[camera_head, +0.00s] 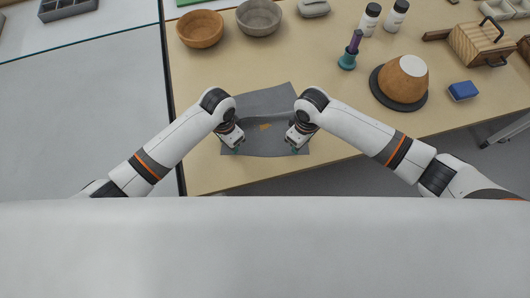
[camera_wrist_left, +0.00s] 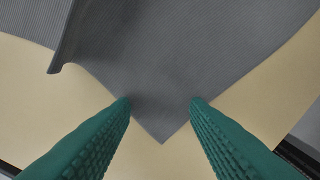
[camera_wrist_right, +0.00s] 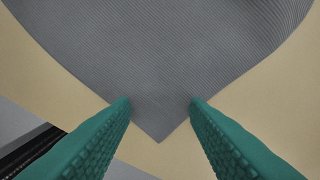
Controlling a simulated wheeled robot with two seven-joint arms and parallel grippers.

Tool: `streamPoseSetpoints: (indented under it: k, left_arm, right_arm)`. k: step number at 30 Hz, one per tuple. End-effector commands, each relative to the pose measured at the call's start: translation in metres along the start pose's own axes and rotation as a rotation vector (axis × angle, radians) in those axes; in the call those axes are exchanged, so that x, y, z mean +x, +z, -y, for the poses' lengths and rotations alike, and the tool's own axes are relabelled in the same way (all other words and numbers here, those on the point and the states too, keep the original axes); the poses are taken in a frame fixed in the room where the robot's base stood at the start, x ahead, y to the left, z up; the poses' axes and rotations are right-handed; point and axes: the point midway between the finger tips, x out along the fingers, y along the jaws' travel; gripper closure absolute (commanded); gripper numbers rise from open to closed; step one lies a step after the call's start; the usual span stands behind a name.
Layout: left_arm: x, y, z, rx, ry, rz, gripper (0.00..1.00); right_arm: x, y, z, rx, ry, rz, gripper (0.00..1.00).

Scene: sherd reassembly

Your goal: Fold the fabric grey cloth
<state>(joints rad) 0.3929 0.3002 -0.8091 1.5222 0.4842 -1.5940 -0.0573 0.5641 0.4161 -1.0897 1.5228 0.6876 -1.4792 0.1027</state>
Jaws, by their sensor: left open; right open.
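The grey cloth (camera_head: 268,101) lies on the tan table near its front edge. It looks partly folded or rumpled, with a gap of bare table showing between its layers in the middle. My left gripper (camera_head: 236,148) is open over the cloth's near left corner; in the left wrist view its green fingertips (camera_wrist_left: 160,101) straddle that cloth corner (camera_wrist_left: 160,120). My right gripper (camera_head: 296,149) is open over the near right corner; in the right wrist view its fingertips (camera_wrist_right: 160,101) straddle the cloth corner (camera_wrist_right: 160,118). Whether the fingers touch the cloth is unclear.
Two bowls, brown (camera_head: 200,30) and grey (camera_head: 259,18), stand behind the cloth. A teal holder (camera_head: 347,60), an upturned pot (camera_head: 404,78) on a dark disc and a blue block (camera_head: 463,90) are to the right. Bare table (camera_head: 200,110) lies left of the cloth.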

Motion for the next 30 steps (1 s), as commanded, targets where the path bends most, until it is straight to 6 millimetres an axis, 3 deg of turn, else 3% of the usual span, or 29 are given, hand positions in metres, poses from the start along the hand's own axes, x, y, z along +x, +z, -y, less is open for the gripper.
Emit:
streamPoseSetpoints:
  k: [10,25,30]
  left_arm:
    - [0.0051,-0.0001,0.0002,0.001,0.000,0.000,0.58]
    - [0.0035,-0.0007,0.0000,0.000,0.000,-0.002,0.98]
    - [0.0036,-0.0008,-0.0002,0.000,0.000,-0.003,1.00]
  right_arm:
    - [0.0051,0.0001,-0.0002,-0.001,0.000,0.000,0.58]
    - [0.0034,-0.0003,0.0000,0.000,0.000,-0.001,0.98]
    - [0.0035,-0.0005,0.0001,0.000,0.000,-0.001,1.00]
